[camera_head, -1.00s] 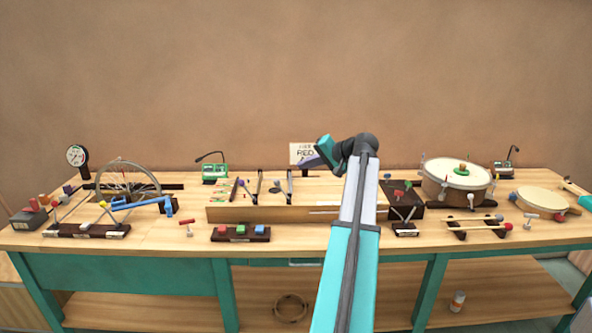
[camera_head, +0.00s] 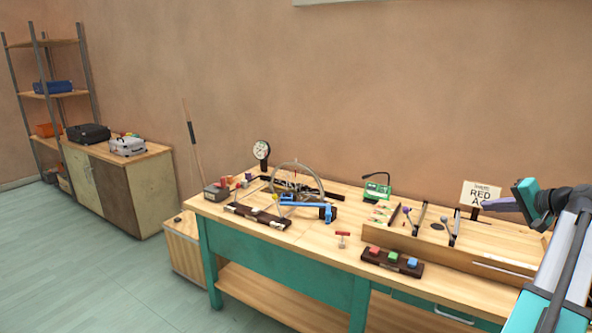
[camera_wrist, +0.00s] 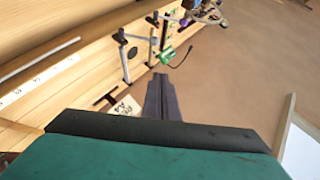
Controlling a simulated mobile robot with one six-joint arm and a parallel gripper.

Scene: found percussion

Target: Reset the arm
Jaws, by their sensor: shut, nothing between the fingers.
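My gripper (camera_head: 492,205) is at the right of the head view, raised over the back part of the workbench (camera_head: 345,258), beside the small "RED A" sign (camera_head: 480,194). In the wrist view its dark fingers (camera_wrist: 161,82) are together, with nothing between them. My arm reaches in from the lower right corner of the head view. The sign (camera_wrist: 126,104) shows partly beside the fingers in the wrist view.
On the bench are a spoked wheel (camera_head: 297,180), a dial gauge (camera_head: 261,150), a green device (camera_head: 377,190), a block with coloured buttons (camera_head: 392,263) and a long wooden box (camera_head: 470,250). A cabinet (camera_head: 140,190) and shelf rack (camera_head: 50,93) stand left. The floor (camera_head: 95,270) is clear.

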